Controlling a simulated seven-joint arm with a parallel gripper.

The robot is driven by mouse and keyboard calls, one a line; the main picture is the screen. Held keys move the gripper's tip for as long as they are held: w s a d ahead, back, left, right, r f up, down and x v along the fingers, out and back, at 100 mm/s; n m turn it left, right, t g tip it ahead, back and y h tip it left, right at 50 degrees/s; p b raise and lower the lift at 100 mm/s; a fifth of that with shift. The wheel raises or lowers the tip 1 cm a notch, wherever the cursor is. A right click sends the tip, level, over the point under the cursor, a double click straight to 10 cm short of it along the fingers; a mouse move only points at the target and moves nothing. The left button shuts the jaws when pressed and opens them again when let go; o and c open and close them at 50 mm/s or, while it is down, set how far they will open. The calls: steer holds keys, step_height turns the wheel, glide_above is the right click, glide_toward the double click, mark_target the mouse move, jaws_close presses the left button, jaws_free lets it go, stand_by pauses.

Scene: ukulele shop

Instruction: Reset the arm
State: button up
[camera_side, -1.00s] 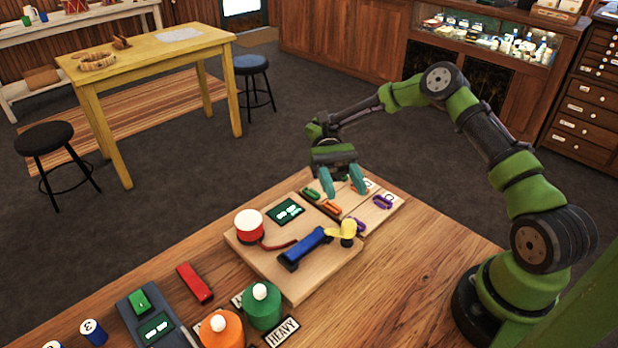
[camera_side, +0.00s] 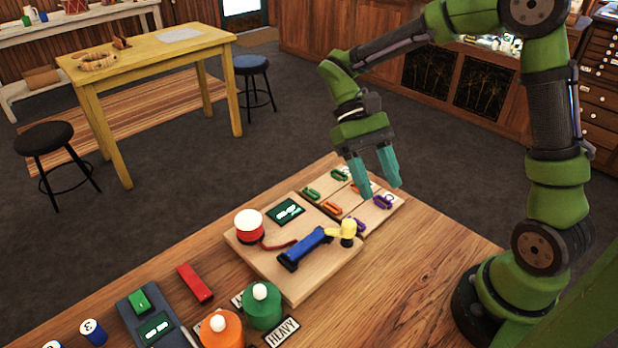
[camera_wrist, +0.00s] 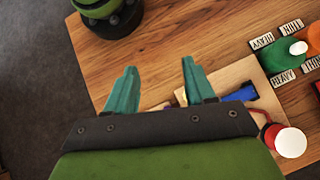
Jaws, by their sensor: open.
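My gripper (camera_side: 377,180) is open and empty, its two teal fingers pointing down above the small board (camera_side: 387,209) with colored clips at the table's far corner. The fingers look apart from the board. In the wrist view, my gripper (camera_wrist: 160,88) shows its fingers spread, with wood table and part of a pale board (camera_wrist: 215,80) below. My arm is raised, bent high over its base at the right of the table.
A wooden board (camera_side: 320,276) holds a red-and-white button, a small display, a blue tool (camera_side: 306,246) and a yellow piece (camera_side: 343,231). Green (camera_side: 262,309) and orange (camera_side: 222,329) containers, a red block (camera_side: 195,283) and a scale (camera_side: 143,314) stand nearer. The table's right front is clear.

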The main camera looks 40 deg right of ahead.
steer(key=s+d+r+t, duration=0.1)
steer(key=s+r+t, duration=0.3)
steer(key=t, duration=1.2)
step_height(320, 180, up, 4)
steer(key=shift+d+m, duration=0.3)
steer(key=shift+d, duration=0.05)
